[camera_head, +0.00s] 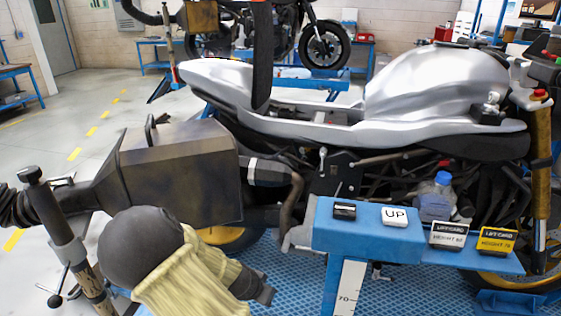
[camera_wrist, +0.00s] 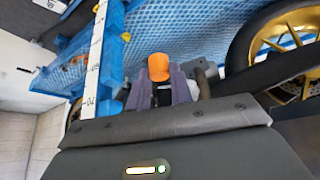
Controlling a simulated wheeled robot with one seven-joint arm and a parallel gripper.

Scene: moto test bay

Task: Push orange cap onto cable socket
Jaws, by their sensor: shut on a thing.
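The orange cap (camera_wrist: 158,67) shows in the wrist view, at the tips of my gripper (camera_wrist: 162,80). My gripper's purple-grey fingers are shut on it, and the cap's rounded end sticks out beyond them. A dark part lies below the cap between the fingers; I cannot tell what it is. I cannot make out the cable socket in either view. The cap cannot be made out in the head view. I cannot tell whether the cap touches anything besides the fingers.
A silver motorcycle (camera_head: 435,88) fills the right of the head view. A blue bench (camera_head: 365,240) carries an UP button (camera_head: 395,216) and lift cards (camera_head: 453,235). In the wrist view, a white ruler (camera_wrist: 97,50) stands left and a gold wheel (camera_wrist: 285,40) right.

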